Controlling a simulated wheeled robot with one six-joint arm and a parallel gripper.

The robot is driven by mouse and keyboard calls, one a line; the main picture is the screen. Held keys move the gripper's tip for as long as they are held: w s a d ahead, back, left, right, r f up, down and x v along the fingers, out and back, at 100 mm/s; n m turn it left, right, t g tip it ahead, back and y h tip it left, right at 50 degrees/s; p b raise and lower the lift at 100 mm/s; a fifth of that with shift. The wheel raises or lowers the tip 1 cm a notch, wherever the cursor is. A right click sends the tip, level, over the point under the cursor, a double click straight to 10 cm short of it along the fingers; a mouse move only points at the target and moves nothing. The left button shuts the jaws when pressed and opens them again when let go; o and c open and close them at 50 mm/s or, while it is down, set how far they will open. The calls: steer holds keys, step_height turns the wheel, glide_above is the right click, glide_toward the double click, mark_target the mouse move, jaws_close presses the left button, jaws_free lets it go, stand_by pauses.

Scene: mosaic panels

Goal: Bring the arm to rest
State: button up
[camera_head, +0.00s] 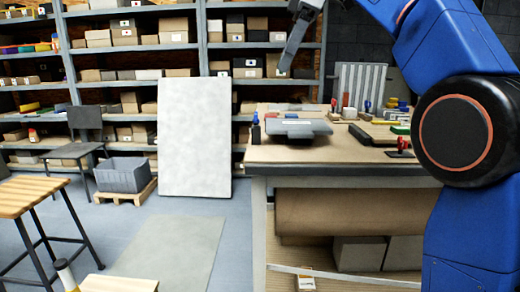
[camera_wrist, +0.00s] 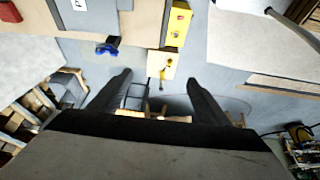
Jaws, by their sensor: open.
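My blue arm (camera_head: 455,40) rises along the right side of the head view and bends over at the top. My gripper (camera_head: 290,60) hangs above the workbench's back left part in the head view, with its end pointing down. In the wrist view my gripper (camera_wrist: 158,92) shows two dark fingers spread wide apart. Nothing is between the fingers; the floor and a chair show beyond them. The upper part of the wrist is cut off by the top edge of the head view.
The workbench (camera_head: 340,170) holds a grey case (camera_head: 300,128) and several small tools. A pale panel (camera_head: 194,138) leans against the shelves (camera_head: 205,60). A stool (camera_head: 30,195) and a grey crate (camera_head: 122,174) stand left.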

steer(key=s+d+f+m+t+h, duration=0.1)
steer(key=s+d+f+m, duration=0.4)
steer(key=f, duration=1)
steer(key=s+d+f+m+t+h, duration=0.2)
steer(key=s+d+f+m, duration=0.4)
steer(key=s+d+f, duration=0.4)
steer(key=s+d+f+m+t+h, duration=0.1)
steer(key=s+d+f+m, duration=0.5)
steer(key=s+f, duration=0.8)
step_height(320, 180, down, 8)
steer(key=shift+s+d+r+t+h, duration=0.15)
steer(key=shift+s+d+t+h, duration=0.15)
steer(key=shift+d, duration=0.5)
